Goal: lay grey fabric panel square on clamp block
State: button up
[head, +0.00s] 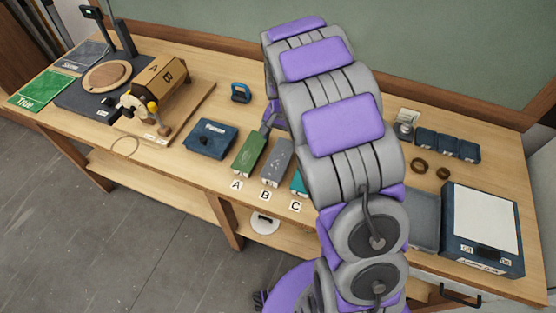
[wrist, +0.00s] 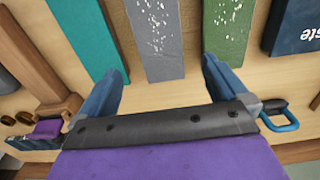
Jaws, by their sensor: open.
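A grey panel (head: 275,162) with pale specks lies flat on the bench above label B in the head view. It lies between a green panel (head: 249,153) at label A and a teal panel (head: 299,183) at label C, which my arm partly covers. In the wrist view my gripper (wrist: 160,75) is open and empty, its two blue fingers apart on either side of the grey panel's near end (wrist: 156,45). I cannot tell how high the fingers are above it. I cannot identify the clamp block with certainty.
A lettered cardboard-brown block (head: 161,77) with a yellow knob stands on a wooden board at the left. A dark blue box (head: 210,139) sits left of the panels. A grey tray (head: 424,218) and a white-topped switch box (head: 484,225) stand at the right.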

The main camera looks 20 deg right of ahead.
aim_at(282, 153)
jog(key=shift+d+f, duration=0.35)
jog(key=shift+f, duration=0.65)
jog(key=f, duration=0.2)
jog(key=a+f+b, duration=0.1)
jog(key=f, duration=0.1)
jog(key=shift+a+f+b, duration=0.2)
jog(key=shift+f+b, duration=0.1)
jog(key=shift+d+r, duration=0.1)
jog(key=shift+d, duration=0.35)
jog(key=shift+c, duration=0.8)
jog(key=c, duration=0.3)
jog(key=shift+a, duration=0.35)
jog(key=c, duration=0.6)
jog(key=shift+c, duration=0.6)
jog(key=shift+d, duration=0.2)
